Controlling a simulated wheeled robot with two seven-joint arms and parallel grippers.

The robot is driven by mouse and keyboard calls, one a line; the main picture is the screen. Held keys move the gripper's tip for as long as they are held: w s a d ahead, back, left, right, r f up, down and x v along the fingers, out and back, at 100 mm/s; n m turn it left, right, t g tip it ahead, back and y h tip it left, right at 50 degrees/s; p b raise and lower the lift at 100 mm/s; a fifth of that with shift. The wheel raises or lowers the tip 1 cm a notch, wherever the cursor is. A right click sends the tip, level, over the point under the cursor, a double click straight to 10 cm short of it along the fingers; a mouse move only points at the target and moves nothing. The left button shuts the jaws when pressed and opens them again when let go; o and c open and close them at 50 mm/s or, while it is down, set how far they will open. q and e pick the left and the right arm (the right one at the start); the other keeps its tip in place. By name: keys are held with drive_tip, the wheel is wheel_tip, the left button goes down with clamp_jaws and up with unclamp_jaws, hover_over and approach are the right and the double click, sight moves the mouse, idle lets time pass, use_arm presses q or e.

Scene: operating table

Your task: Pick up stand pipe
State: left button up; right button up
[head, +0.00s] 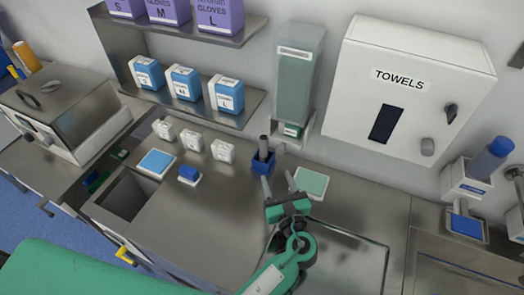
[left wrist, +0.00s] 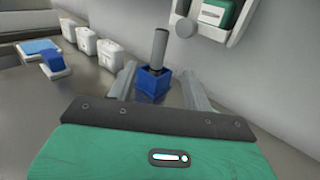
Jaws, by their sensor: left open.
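The stand pipe is a dark grey upright tube (head: 264,145) set in a small blue square holder (head: 263,164) on the steel counter, near the back wall. In the left wrist view the pipe (left wrist: 159,48) rises from the blue holder (left wrist: 152,82), straight ahead and between the fingers. My left gripper (head: 278,182) is open and empty, its fingers pointing at the holder from the front. In the left wrist view its fingertips (left wrist: 158,78) stand either side of the holder; I cannot tell whether they touch it. My right gripper is not in view.
A tall dispenser (head: 300,75) hangs on the wall behind the pipe, with a towel box (head: 410,85) to its right. Several white containers (head: 194,143) stand left of the holder, and a pale green pad (head: 311,183) lies right. A sink (head: 132,197) opens at the left.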

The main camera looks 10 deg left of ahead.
use_arm(q)
drive_tip(key=p, duration=0.2)
approach(265, 146)
drive_tip(key=x, duration=0.4)
drive_tip(key=shift+a+r, duration=0.1)
drive_tip(key=shift+r, duration=0.1)
drive_tip(key=shift+w+a+r+p, duration=0.1)
drive_tip(key=shift+w+p, duration=0.1)
drive_tip(key=shift+p, duration=0.15)
drive_tip(key=p+x, duration=0.2)
drive_tip(key=x, duration=0.2)
drive_tip(key=shift+w, duration=0.1)
drive_tip(key=shift+w+a+f, duration=0.1)
drive_tip(key=shift+w+f, duration=0.15)
drive_tip(key=shift+s, duration=0.1)
drive_tip(key=shift+c, duration=0.9)
drive_tip(key=c, duration=0.9)
